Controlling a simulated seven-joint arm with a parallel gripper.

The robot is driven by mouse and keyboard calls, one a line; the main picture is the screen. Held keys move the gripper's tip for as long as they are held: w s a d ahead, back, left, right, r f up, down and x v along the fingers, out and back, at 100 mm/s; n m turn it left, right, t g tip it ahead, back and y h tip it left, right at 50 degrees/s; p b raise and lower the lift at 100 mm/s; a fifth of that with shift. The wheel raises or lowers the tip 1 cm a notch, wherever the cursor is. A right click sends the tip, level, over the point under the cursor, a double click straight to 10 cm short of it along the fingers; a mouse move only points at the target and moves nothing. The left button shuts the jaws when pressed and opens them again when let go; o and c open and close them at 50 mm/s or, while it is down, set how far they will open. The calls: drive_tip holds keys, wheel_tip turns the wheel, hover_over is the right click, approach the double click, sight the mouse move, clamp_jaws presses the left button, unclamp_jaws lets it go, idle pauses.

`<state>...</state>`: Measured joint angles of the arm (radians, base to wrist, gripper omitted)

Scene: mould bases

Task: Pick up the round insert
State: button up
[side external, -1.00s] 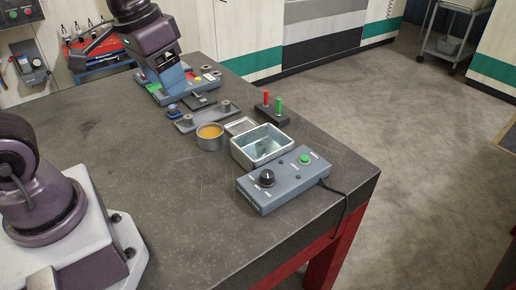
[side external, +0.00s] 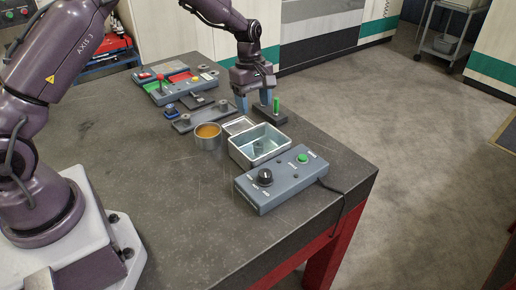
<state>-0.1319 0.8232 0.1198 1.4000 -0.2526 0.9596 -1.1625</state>
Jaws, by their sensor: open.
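My gripper (side external: 254,107) is in the middle of the side view, pointing down with two blue fingers spread apart and nothing visible between them. It is close to the black stand (side external: 270,115) with a green peg (side external: 277,104); the stand's red peg is hidden behind the gripper. A metal box (side external: 245,158) in front of the gripper holds a small grey piece (side external: 259,147), possibly the round insert, but too small to be sure. A dark plate (side external: 205,118) with round grey posts lies to the gripper's left. Whether the fingers touch anything is unclear.
A round cup (side external: 208,141) with orange contents stands left of the box. A grey control box (side external: 282,183) with a black knob and green button stands in front, its cable over the table edge.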

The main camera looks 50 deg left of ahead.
sight(258, 144)
drive_tip(key=shift+n, duration=0.3)
drive_tip(key=f, duration=0.4)
drive_tip(key=d+f, duration=0.1)
drive_tip(key=f, duration=0.3)
drive_tip(key=d+f, duration=0.1)
drive_tip(key=f, duration=0.4)
drive_tip(key=shift+s, duration=0.1)
drive_tip(key=shift+r, duration=0.15)
drive_tip(key=c, duration=1.1)
